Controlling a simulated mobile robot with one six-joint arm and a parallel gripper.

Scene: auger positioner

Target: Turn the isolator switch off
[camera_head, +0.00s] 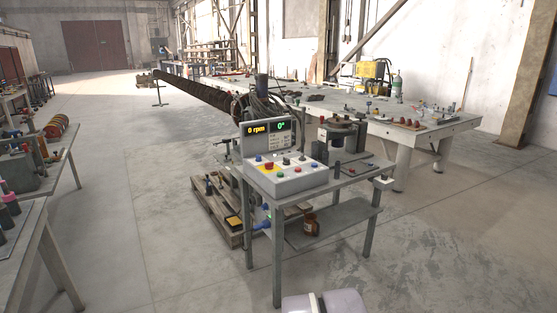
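A grey control box (298,183) stands on the left part of a small metal stand. Its sloped face carries several coloured buttons and knobs, among them a red one on a yellow patch (268,167). A display (268,138) above it reads 0 rpm and 0°. A small fitting with blue and green parts (264,218) sits low at the stand's left side. Which of these parts is the isolator switch, and its position, is too small to tell. My gripper is not in view; a pale rounded part of my arm shows at the bottom edge.
The stand (361,169) has a lower shelf (345,220) with a brown jar (311,224). A pallet (219,213) lies behind its left side. A long workbench (452,127) stands behind right, other benches at left. The floor in front is clear.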

